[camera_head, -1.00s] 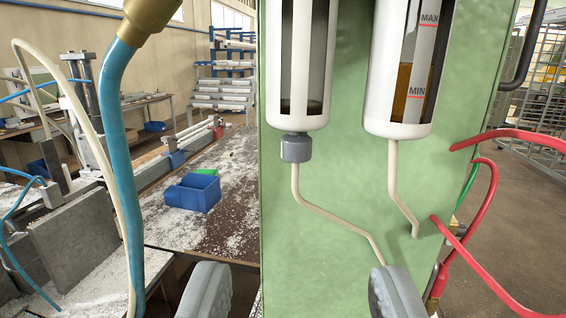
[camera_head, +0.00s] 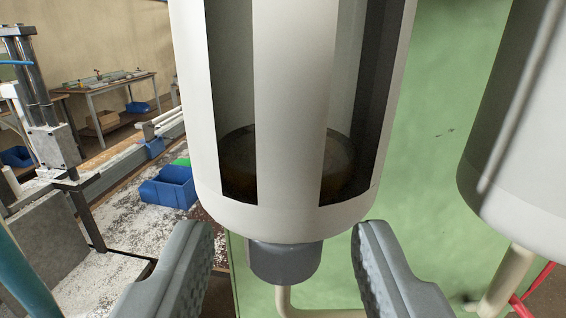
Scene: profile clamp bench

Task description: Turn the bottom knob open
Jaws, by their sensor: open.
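The bottom knob (camera_head: 285,263) is a short dark grey cylinder under a white filter bowl (camera_head: 228,190) with dark window slots. A pale tube (camera_head: 287,298) leaves the knob downward. My gripper (camera_head: 285,245) is open, with one grey finger on each side of the knob. A gap shows between each finger and the knob, so neither finger appears to touch it. The bowl's underside is just above and beyond the fingertips.
A second white bowl (camera_head: 520,170) with its own pale tube hangs close at the right. A green panel (camera_head: 440,130) stands behind both. A blue hose (camera_head: 25,270) is at the lower left. A blue bin (camera_head: 168,187) sits on the littered bench behind.

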